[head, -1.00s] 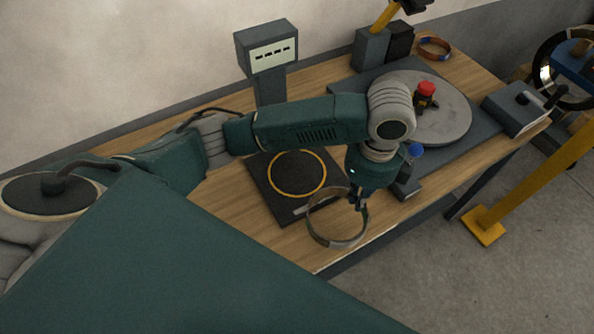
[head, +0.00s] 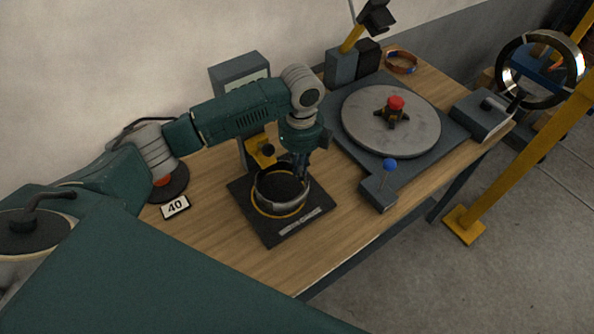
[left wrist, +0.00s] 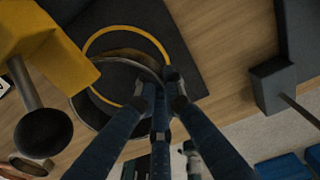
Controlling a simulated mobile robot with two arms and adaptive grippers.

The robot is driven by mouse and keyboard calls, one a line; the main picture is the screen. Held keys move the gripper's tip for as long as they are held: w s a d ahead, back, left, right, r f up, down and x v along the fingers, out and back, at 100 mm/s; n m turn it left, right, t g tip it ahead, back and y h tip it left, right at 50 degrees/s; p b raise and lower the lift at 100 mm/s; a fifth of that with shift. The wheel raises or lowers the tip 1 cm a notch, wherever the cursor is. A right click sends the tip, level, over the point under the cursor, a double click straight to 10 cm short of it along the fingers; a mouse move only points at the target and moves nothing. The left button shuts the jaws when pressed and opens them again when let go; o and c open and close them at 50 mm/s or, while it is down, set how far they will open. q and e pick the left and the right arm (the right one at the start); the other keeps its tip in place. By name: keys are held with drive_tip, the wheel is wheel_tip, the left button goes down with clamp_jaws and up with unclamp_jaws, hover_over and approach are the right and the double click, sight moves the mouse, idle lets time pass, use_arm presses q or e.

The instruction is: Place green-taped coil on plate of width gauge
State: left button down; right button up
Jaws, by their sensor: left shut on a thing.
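My left gripper (head: 300,178) is shut on the rim of a coil (head: 288,208), a thin ring with a greyish outer wall. No green tape can be made out on it. The coil is level over the black plate (head: 268,235), inside or over its yellow circle (head: 255,207); I cannot tell whether it touches the plate. In the left wrist view the fingertips (left wrist: 160,88) pinch the coil's edge above the yellow circle (left wrist: 125,31). A yellow block with a dark knob (head: 262,152) stands at the plate's back, partly hidden by my arm. My right gripper is out of view.
A grey turntable (head: 365,125) with a red knob stands to the right, with a blue-knobbed lever box (head: 378,192) before it. A coil with blue tape (head: 401,61) lies at the back. The front wood is clear.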

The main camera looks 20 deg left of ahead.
sight(297, 182)
use_arm(q)
drive_tip(key=shift+w+a+f+p, duration=0.1)
drive_tip(key=shift+a+f+p, duration=0.15)
drive_tip(key=shift+f, duration=0.3)
drive_tip(key=shift+w+a+f+p, duration=0.15)
drive_tip(key=shift+f+p, duration=0.05)
drive_tip(key=shift+f, duration=0.4)
drive_tip(key=shift+w+a+f+p, duration=0.1)
drive_tip(key=shift+a+f+p, duration=0.15)
drive_tip(key=shift+f, duration=0.3)
drive_tip(key=shift+d, duration=0.1)
drive_tip(key=shift+f, duration=0.15)
drive_tip(key=c, duration=1.9)
unclamp_jaws()
drive_tip(key=shift+s, duration=0.1)
drive_tip(key=shift+o, duration=0.2)
